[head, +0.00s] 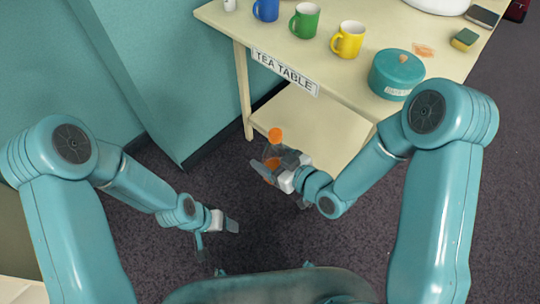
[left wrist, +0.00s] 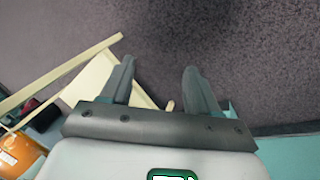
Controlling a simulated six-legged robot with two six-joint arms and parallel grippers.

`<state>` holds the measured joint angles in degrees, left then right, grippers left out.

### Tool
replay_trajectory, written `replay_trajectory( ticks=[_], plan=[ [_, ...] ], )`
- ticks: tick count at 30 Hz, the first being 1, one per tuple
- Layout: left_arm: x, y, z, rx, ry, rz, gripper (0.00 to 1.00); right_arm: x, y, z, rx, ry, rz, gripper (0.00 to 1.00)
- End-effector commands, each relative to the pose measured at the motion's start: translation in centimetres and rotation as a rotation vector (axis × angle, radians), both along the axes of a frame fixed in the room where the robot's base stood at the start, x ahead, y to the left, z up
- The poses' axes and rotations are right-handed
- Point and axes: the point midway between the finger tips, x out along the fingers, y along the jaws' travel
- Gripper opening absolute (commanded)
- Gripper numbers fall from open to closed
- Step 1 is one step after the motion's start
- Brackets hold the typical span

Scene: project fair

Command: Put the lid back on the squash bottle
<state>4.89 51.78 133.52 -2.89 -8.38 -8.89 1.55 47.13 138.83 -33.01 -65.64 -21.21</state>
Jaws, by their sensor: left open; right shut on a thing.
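The squash bottle (head: 271,153) is clear with orange squash low inside, in the middle of the head view. My right gripper (head: 273,169) is shut on it and holds it in front of the tea table. An orange lid (head: 275,134) shows at the bottle's top end; I cannot tell whether it is seated. My left gripper (head: 217,235) is open and empty, lower and to the left of the bottle. Its two spread fingers also show in the left wrist view (left wrist: 159,70), with nothing between them.
The tea table (head: 285,45) carries blue, green and yellow mugs (head: 348,40), a teal lidded pot (head: 396,73) and a sponge (head: 465,39). Its lower shelf (head: 315,125) is beside the bottle. A teal partition (head: 190,75) stands at left. Dark carpet (head: 245,205) below is clear.

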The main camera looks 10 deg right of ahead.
Motion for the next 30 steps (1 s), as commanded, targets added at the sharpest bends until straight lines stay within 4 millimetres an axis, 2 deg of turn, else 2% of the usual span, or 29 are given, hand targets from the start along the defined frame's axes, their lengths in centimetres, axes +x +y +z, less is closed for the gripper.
replay_trajectory(
  ticks=[1,3,6,9,17,20,23,27,30],
  plan=[
    [-2.1,0.5,-0.7,-0.004,0.041,0.077,0.61,0.0,0.0,0.0,0.001,-0.001,0.000,0.00],
    [-4.0,0.9,-1.1,-0.006,0.076,0.167,0.61,0.0,0.0,0.0,0.001,-0.001,0.000,0.00],
    [-5.6,1.2,-1.4,-0.006,0.106,0.246,0.61,0.0,0.0,0.0,0.001,-0.001,0.000,0.00],
    [-6.2,1.3,-1.5,-0.005,0.114,0.273,0.61,0.0,0.0,0.0,0.001,-0.001,0.000,0.00],
    [-6.1,1.3,-1.5,-0.005,0.112,0.272,0.61,0.0,0.0,0.1,0.000,-0.002,-0.001,0.00],
    [-6.1,1.3,-1.5,-0.005,0.111,0.271,0.61,0.7,-0.7,0.5,-0.006,-0.005,-0.035,0.00],
    [-6.1,1.3,-1.5,-0.005,0.111,0.270,0.61,2.5,-2.8,1.7,-0.022,-0.013,-0.139,0.00],
    [-6.1,1.3,-1.5,-0.005,0.111,0.270,0.61,5.3,-7.6,4.3,-0.035,-0.019,-0.361,0.00],
    [-6.1,1.3,-1.5,-0.005,0.111,0.270,0.61,6.5,-11.0,6.2,-0.027,-0.016,-0.515,0.00]
  ],
)
